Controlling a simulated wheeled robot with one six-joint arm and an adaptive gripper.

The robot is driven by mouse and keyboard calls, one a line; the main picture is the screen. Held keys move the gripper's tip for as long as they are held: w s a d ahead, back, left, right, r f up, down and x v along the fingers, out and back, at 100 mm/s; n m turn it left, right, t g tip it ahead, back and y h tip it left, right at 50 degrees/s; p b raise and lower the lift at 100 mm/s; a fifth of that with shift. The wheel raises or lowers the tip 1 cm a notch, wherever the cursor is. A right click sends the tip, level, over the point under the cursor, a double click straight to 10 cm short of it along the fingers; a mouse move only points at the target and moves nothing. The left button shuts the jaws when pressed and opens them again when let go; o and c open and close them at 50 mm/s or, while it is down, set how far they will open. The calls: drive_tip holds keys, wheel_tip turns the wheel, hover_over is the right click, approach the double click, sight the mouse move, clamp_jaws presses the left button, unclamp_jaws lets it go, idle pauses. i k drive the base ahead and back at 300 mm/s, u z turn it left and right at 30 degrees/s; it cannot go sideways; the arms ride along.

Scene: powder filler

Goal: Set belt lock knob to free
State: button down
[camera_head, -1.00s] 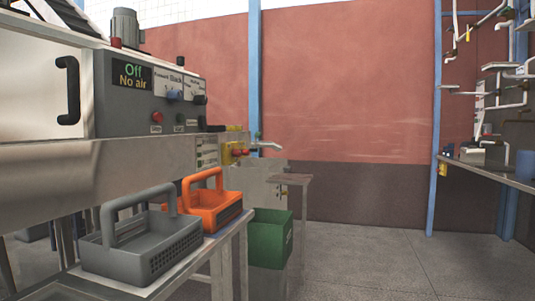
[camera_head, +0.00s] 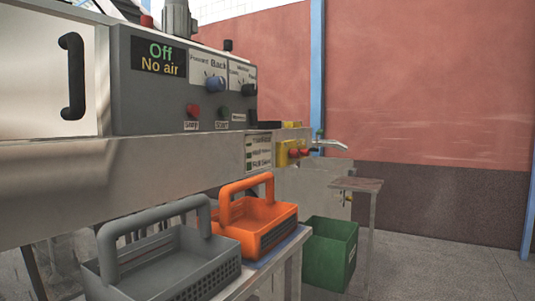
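A grey control panel (camera_head: 150,108) on the machine fills the upper left of the head view. A display (camera_head: 159,57) reads "Off" and "No air". My gripper is not in view.
A red button (camera_head: 193,111) and a dark start button (camera_head: 222,113) sit below the knobs. A grey basket (camera_head: 170,262) and an orange basket (camera_head: 262,214) stand on a stand below the panel. A green bin (camera_head: 330,254) is on the floor. The floor at right is clear.

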sight(306, 153)
drive_tip(key=u, duration=0.05)
drive_tip(key=i, duration=0.3)
drive_tip(key=z, duration=0.85)
drive_tip(key=i, duration=2.25)
drive_tip(key=u, duration=0.65)
